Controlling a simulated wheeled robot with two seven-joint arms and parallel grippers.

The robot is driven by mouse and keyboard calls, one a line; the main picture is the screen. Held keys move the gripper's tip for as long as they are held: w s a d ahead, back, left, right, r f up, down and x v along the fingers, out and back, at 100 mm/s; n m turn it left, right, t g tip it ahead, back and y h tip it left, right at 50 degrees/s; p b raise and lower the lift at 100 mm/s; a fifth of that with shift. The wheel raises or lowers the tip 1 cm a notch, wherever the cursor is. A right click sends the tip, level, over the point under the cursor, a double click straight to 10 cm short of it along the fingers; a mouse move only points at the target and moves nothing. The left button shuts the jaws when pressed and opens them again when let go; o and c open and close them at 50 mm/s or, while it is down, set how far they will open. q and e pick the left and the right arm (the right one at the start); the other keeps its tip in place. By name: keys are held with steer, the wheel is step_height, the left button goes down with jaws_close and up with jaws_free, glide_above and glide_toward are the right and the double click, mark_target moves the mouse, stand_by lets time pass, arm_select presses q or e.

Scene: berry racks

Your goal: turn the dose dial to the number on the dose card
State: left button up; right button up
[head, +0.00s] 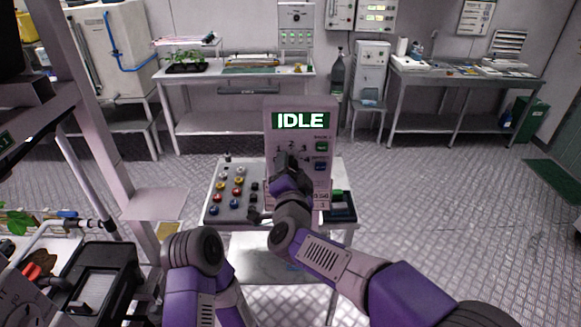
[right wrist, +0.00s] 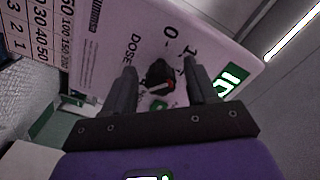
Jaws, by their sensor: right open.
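The dosing panel (head: 299,142) stands upright on a small cart, and its green display reads IDLE. My right gripper (head: 287,161) is in front of the panel's face and hides the dial in the head view. In the right wrist view the dose dial (right wrist: 160,77) is a dark knob with a red mark. It sits between the two open fingers, with a gap on each side. The printed 0, a 1 and the word DOSE show around it; the pointer's exact setting is unclear. A printed number table (right wrist: 35,30) shows at the upper left. My left gripper is not seen.
A sloped box (head: 232,207) with several coloured knobs stands left of the panel. A dark green-edged tray (head: 342,212) is to its right. Benches with lab gear stand along the back wall, with open floor in between.

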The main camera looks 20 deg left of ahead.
steer(key=v, duration=0.6)
steer(key=shift+s, duration=0.3)
